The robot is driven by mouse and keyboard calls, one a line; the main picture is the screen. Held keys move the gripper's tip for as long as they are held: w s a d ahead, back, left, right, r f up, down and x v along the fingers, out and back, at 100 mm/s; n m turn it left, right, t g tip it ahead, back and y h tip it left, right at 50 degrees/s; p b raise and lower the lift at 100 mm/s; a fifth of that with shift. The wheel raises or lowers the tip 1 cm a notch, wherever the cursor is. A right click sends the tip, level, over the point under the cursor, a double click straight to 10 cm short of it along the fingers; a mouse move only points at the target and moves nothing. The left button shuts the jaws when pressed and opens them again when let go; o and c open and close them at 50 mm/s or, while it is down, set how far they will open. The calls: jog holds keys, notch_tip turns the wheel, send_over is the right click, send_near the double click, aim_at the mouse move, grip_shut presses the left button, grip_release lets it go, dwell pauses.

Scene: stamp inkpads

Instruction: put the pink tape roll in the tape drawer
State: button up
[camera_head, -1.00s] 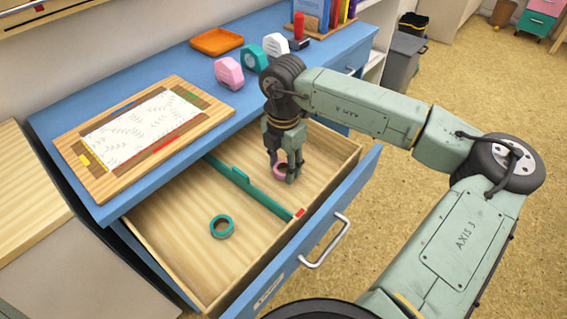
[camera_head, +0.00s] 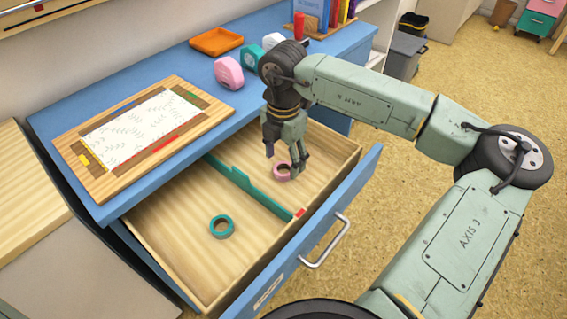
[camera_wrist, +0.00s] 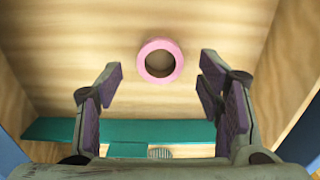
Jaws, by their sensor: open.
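The pink tape roll (camera_head: 282,172) lies flat on the floor of the open wooden drawer (camera_head: 190,262), in the right-hand compartment beyond the teal divider (camera_head: 247,186). In the wrist view the pink tape roll (camera_wrist: 160,60) rests on bare wood, apart from both fingers. My gripper (camera_head: 284,163) is open and empty just above the roll; in the wrist view its purple-padded fingers (camera_wrist: 162,88) are spread wide. A teal tape roll (camera_head: 221,226) lies in the left-hand compartment.
The blue desk (camera_head: 190,62) carries a framed board (camera_head: 145,130), an orange tray (camera_head: 216,41), a pink dispenser (camera_head: 228,72) and other dispensers behind my wrist. The drawer front has a metal handle (camera_head: 327,245). A red tab (camera_head: 299,212) sits at the divider's end.

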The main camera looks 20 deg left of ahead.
aim_at(283, 174)
notch_tip(283, 174, up, 10)
jog(key=shift+f+b, duration=0.2)
jog(key=shift+b, duration=0.1)
dwell(1.2)
